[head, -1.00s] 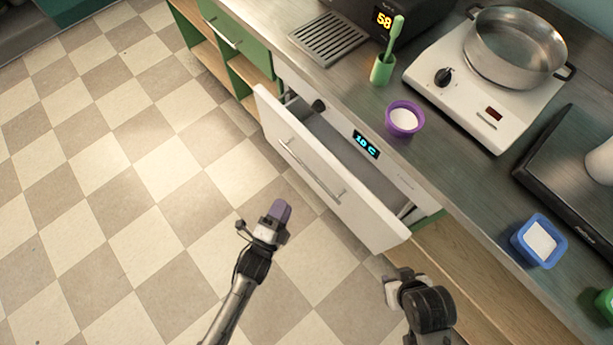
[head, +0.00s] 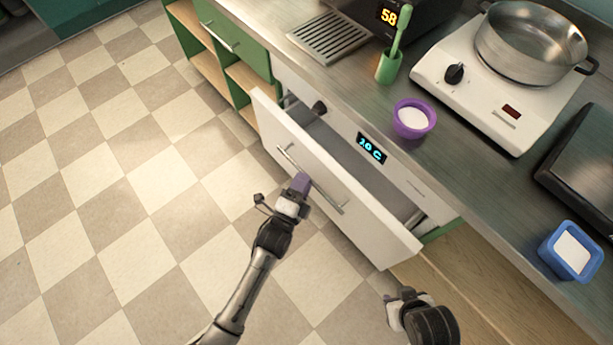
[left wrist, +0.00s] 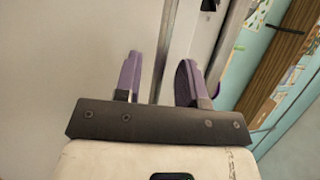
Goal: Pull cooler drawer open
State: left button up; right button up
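The white cooler drawer (head: 330,190) stands pulled out from the cooler front, with its inside visible from above. Its long metal handle (head: 328,197) runs along the front panel. My left gripper (head: 301,184) is at the middle of the handle. In the left wrist view its two purple fingers (left wrist: 160,80) are spread apart, and the handle bar (left wrist: 166,45) shows between them, nearer the left finger. Whether a finger touches the bar I cannot tell. My right gripper (head: 392,298) is low in the head view, near the drawer's right corner; its fingers are mostly hidden.
The cooler display (head: 371,148) reads 10 C. On the counter above are a purple cup (head: 414,118), a green brush holder (head: 388,68), a hot plate (head: 480,105) with a pot (head: 530,45), and a blue container (head: 570,251). The tiled floor (head: 120,200) on the left is clear.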

pick_arm(q)
jog(key=shift+b+x, duration=0.3)
jog(key=shift+x, duration=0.9)
jog(key=shift+c, duration=0.3)
grip_shut()
